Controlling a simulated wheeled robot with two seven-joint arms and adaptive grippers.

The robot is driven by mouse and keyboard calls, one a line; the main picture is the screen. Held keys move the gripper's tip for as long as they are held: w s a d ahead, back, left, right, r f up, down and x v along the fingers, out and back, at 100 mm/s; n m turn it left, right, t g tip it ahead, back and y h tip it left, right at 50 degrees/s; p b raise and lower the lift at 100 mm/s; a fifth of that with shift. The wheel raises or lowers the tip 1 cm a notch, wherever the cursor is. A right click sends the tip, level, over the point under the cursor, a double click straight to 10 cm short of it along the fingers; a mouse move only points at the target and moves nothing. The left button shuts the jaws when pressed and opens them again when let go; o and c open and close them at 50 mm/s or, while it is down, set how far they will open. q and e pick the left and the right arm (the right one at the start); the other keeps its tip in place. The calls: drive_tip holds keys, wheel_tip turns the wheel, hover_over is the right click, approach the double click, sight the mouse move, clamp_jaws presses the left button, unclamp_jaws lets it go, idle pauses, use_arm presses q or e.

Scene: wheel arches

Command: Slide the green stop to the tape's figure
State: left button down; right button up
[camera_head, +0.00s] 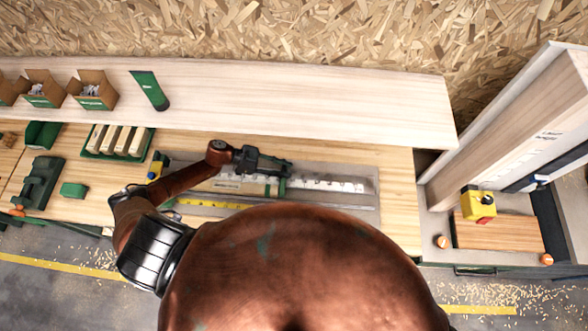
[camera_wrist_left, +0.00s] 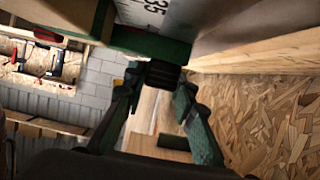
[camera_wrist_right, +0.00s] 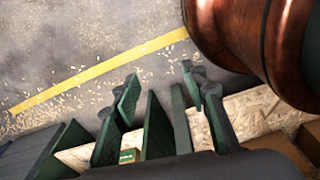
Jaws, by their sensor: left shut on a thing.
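The green stop (camera_head: 282,187) sits on the metal rail with its white scale (camera_head: 325,184) on the bench. In the left wrist view the green stop (camera_wrist_left: 150,44) is close up, under the scale (camera_wrist_left: 155,10), where 35 can be read. My left gripper (camera_head: 286,167) is shut on the stop's dark knob (camera_wrist_left: 163,75). A yellow tape (camera_head: 215,204) lies along the front of the rail; its figures are too small to read. My right gripper (camera_wrist_right: 162,88) is open and shows only in its own wrist view, with nothing seen between its fingertips.
A raised wooden shelf (camera_head: 300,97) runs behind the bench with open cartons (camera_head: 92,92) and a green tube (camera_head: 150,91). A green tray of wood blocks (camera_head: 118,141) stands left. A yellow switch box (camera_head: 478,205) is at the right. The rail right of the stop looks clear.

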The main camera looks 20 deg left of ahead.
use_arm(q)
drive_tip(key=shift+s+a, duration=0.1)
drive_tip(key=shift+a, duration=0.2)
drive_tip(key=c, duration=1.6)
unclamp_jaws()
drive_tip(key=v, duration=1.2)
drive_tip(key=shift+d+r, duration=0.1)
